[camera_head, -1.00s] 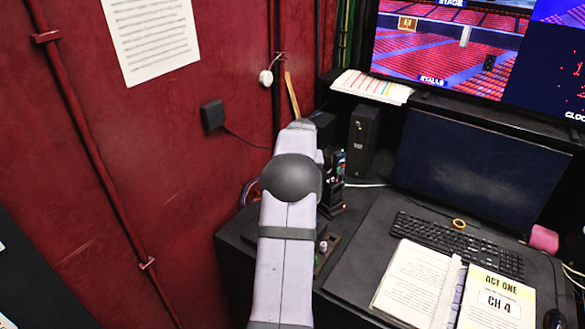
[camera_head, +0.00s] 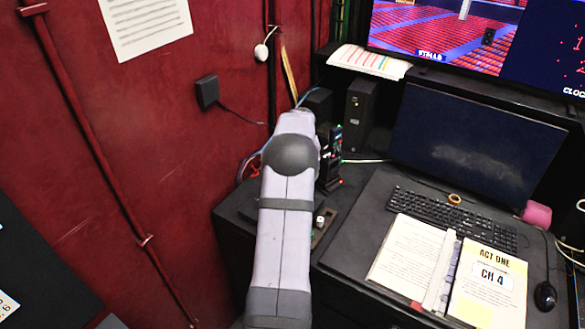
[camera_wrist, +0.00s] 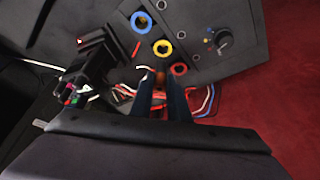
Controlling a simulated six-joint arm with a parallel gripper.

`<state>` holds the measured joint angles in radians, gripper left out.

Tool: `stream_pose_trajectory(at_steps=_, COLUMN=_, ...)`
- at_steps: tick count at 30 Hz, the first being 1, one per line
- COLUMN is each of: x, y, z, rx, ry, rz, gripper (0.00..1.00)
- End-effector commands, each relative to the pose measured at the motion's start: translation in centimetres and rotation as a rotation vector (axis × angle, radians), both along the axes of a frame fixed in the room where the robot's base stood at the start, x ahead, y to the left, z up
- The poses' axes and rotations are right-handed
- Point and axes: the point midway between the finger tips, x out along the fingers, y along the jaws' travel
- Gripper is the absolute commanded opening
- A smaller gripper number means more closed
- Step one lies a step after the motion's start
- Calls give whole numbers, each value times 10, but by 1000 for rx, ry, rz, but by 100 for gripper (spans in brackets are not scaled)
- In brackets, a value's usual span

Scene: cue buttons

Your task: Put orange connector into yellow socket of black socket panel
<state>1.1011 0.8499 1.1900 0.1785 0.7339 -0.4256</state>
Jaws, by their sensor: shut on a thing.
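The black socket panel (camera_wrist: 215,75) fills the upper middle of the wrist view. It has a blue-ringed socket (camera_wrist: 141,22), a yellow-ringed socket (camera_wrist: 162,47) and a red-ringed socket (camera_wrist: 180,69) in a slanting row. My gripper (camera_wrist: 160,80) is below the yellow socket in the picture, its two dark fingers close together. A small orange-brown end, the orange connector (camera_wrist: 160,75), shows between the fingertips; most of it is hidden. It appears apart from the yellow socket, but the depth is unclear. In the head view my arm hides the gripper and the panel.
A knob (camera_wrist: 222,37) sits on the panel's right. Loose red, white and blue wires lie below the panel, near my fingers. A black device with small lights (camera_wrist: 75,80) stands left. The head view shows a keyboard (camera_head: 452,219) and an open binder (camera_head: 440,270) on the desk.

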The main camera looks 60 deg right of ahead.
Motion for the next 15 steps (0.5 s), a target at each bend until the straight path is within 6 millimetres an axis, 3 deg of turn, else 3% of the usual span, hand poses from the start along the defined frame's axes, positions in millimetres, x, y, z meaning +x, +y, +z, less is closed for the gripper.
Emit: stream_pose_trajectory(at_steps=15, x=0, y=0, z=-31, rx=0, ry=0, rz=0, gripper=0)
